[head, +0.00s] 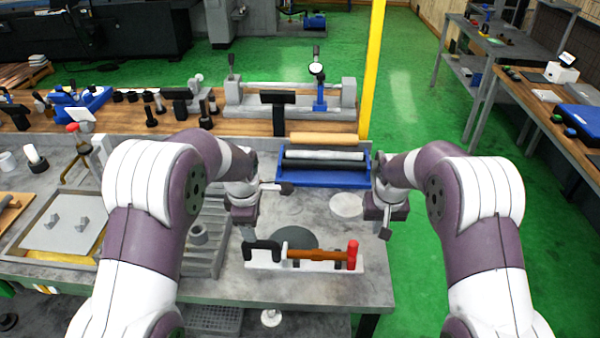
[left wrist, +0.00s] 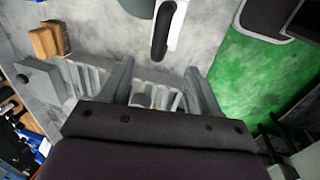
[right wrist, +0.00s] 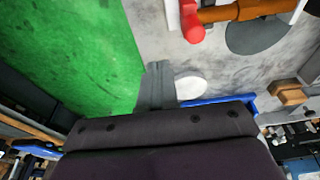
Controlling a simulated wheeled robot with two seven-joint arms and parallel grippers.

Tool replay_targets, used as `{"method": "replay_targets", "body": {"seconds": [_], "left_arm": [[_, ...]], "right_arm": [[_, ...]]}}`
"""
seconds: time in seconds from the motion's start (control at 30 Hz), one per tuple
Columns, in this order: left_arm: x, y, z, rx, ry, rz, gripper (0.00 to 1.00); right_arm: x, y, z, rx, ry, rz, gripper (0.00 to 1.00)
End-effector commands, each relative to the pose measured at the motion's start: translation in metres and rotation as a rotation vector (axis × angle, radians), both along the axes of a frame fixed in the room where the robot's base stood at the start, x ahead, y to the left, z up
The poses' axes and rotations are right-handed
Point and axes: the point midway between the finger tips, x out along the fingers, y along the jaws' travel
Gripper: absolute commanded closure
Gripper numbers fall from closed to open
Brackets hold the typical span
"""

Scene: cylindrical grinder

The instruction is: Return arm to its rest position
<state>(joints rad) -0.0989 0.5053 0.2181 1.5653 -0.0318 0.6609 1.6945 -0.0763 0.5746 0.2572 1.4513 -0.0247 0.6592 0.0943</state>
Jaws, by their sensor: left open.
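My left arm comes in from the left in the head view, and its gripper (head: 247,232) hangs over the grey table beside the tool holder. In the left wrist view my left gripper (left wrist: 161,85) has its two fingers well apart, with nothing held between them. My right arm comes in from the right, and its gripper (head: 385,233) hangs at the table's right edge, pointing down. In the right wrist view the fingers of my right gripper (right wrist: 159,84) are together, with nothing visible between them. Both arms are bent at the elbow, forearms reaching forward over the table.
A blue tray (head: 322,178) with rollers lies behind. A ribbed grey block (head: 205,235) is near my left gripper. Green floor (head: 430,270) lies right of the table.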

Motion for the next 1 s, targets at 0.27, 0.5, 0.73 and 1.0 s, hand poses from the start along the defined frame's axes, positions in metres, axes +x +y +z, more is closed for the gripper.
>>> {"method": "replay_targets", "body": {"seconds": [0.27, 0.5, 0.73, 1.0], "left_arm": [[-0.02, 0.001, -0.016, 0.085, 0.027, -0.474, 0.38], [-0.168, 0.024, -0.007, 0.199, 0.088, -1.467, 0.38], [-0.24, 0.036, 0.012, 0.233, 0.066, -1.586, 0.38], [-0.237, 0.037, 0.015, 0.243, 0.055, -1.581, 0.38]], "right_arm": [[-0.023, -0.001, -0.018, -0.004, 0.036, 0.025, 1.0], [-0.183, -0.019, 0.004, -0.003, 0.13, 0.047, 1.0], [-0.262, -0.028, 0.03, 0.001, 0.098, 0.026, 1.0], [-0.259, -0.029, 0.034, 0.001, 0.082, 0.024, 1.0]]}}
